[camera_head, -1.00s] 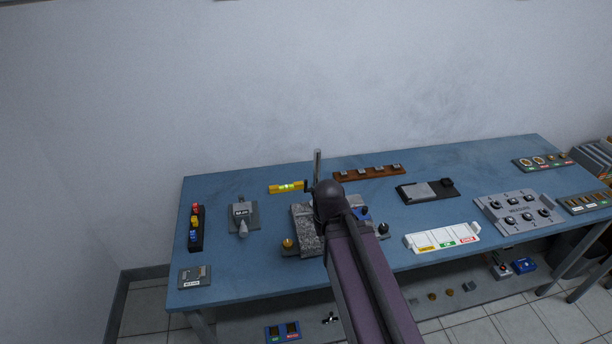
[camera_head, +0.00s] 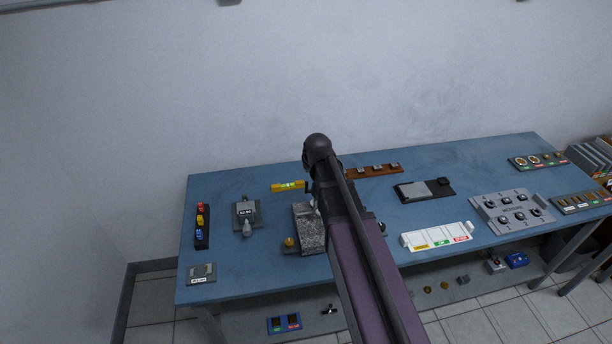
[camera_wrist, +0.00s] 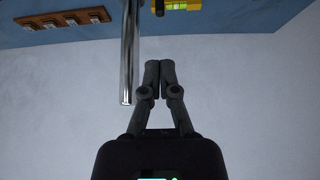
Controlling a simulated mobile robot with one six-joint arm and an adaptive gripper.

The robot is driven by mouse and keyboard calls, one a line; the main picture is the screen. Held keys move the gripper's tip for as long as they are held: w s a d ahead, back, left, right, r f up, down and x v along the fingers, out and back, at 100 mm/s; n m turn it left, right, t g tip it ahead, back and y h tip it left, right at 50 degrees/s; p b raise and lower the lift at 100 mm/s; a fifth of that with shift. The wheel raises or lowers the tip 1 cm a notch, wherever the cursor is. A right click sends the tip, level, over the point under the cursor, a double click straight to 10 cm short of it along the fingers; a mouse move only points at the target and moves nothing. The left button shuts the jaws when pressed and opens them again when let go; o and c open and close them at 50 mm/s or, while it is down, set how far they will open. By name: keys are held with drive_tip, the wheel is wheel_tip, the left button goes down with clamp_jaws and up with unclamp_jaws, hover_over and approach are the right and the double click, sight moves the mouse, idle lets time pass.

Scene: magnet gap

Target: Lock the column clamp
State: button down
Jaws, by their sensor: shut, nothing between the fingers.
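The metal column (camera_wrist: 129,60) shows in the wrist view as a bare shiny rod, left of my gripper (camera_wrist: 160,66). My gripper's fingers are closed together and empty, with a visible gap between them and the rod. In the head view my arm hides the column and my gripper. A small dark part (camera_head: 307,187) shows at the left edge of my arm, beside the yellow level; I cannot tell whether it is the column clamp. The speckled granite base (camera_head: 311,234) shows partly, left of my arm. The clamp is not clearly seen in the wrist view.
The yellow spirit level (camera_head: 289,186) is near the column, also in the wrist view (camera_wrist: 178,5). A brown rack (camera_head: 374,171) stands behind my arm. A brass knob (camera_head: 289,242), grey device (camera_head: 246,214) and white labelled tray (camera_head: 437,237) are around the base.

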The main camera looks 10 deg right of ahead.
drive_tip(key=shift+f, duration=0.15)
drive_tip(key=b+x, duration=0.8)
drive_tip(key=x, duration=0.1)
drive_tip(key=shift+w+f+b, duration=0.2)
drive_tip(key=shift+f+b, duration=0.1)
drive_tip(key=shift+f, duration=0.05)
idle(0.3)
idle(0.4)
drive_tip(key=shift+a, duration=0.15)
drive_tip(key=shift+s+d+f, duration=0.1)
drive_tip(key=shift+s+d, duration=0.05)
drive_tip(key=shift+d, duration=0.05)
